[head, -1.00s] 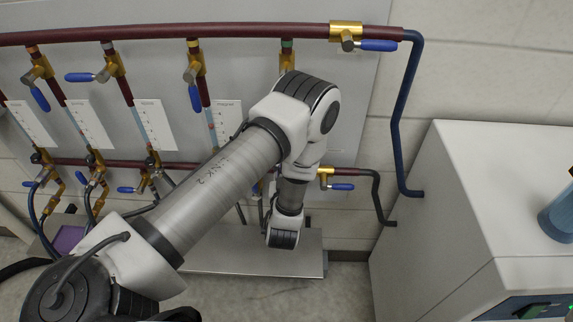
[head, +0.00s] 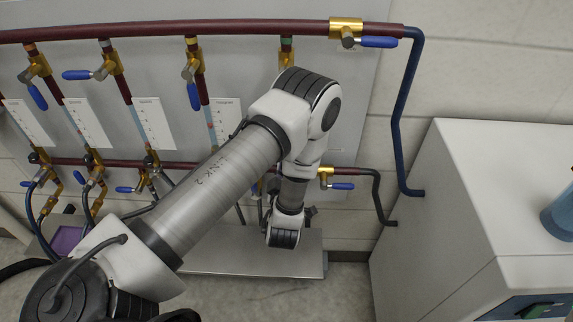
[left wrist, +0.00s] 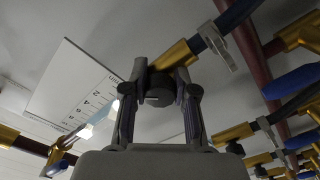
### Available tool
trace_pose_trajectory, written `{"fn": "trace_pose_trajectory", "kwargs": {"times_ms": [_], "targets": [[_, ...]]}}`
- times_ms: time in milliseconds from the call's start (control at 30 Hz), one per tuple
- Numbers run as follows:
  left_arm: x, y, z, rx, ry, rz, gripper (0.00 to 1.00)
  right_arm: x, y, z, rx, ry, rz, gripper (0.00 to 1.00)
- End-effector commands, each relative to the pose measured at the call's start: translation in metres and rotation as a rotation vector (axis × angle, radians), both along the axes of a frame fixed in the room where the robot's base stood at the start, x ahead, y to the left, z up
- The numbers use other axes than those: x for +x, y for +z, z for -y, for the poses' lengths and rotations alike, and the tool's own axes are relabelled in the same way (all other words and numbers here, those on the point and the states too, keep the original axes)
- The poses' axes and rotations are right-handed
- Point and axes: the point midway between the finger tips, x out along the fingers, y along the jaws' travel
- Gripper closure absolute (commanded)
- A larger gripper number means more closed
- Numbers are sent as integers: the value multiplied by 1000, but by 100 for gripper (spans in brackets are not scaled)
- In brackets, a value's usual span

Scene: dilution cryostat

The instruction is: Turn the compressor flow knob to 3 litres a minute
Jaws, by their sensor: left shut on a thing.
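In the left wrist view, a dark round knob (left wrist: 160,93) sits on a brass valve body (left wrist: 176,56). My left gripper (left wrist: 161,88) has its two fingers closed on this knob, one on each side. Beside it is a white scale plate (left wrist: 72,88) with printed numbers; a float reading cannot be made out. In the head view my left arm reaches across to the rightmost flow meter, whose white scale plate (head: 226,112) shows partly behind the arm. The gripper and knob are hidden there. My right gripper is in neither view.
Several other flow meters with blue-handled valves (head: 104,72) stand to the left on the grey panel. A dark red pipe (head: 180,32) runs along the top. A white cabinet (head: 460,180) stands at the right. A metal shelf (head: 225,262) lies below the panel.

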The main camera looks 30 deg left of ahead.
Motion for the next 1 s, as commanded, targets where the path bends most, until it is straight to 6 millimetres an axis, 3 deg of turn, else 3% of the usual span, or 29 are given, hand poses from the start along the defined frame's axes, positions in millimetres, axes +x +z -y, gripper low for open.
{"fn": "trace_pose_trajectory", "kwargs": {"times_ms": [500, 1000], "targets": [[0, 0, 1, -336, 0, 204, 100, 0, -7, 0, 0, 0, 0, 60], [0, 0, 1, -415, 0, 253, 100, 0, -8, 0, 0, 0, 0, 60]]}}
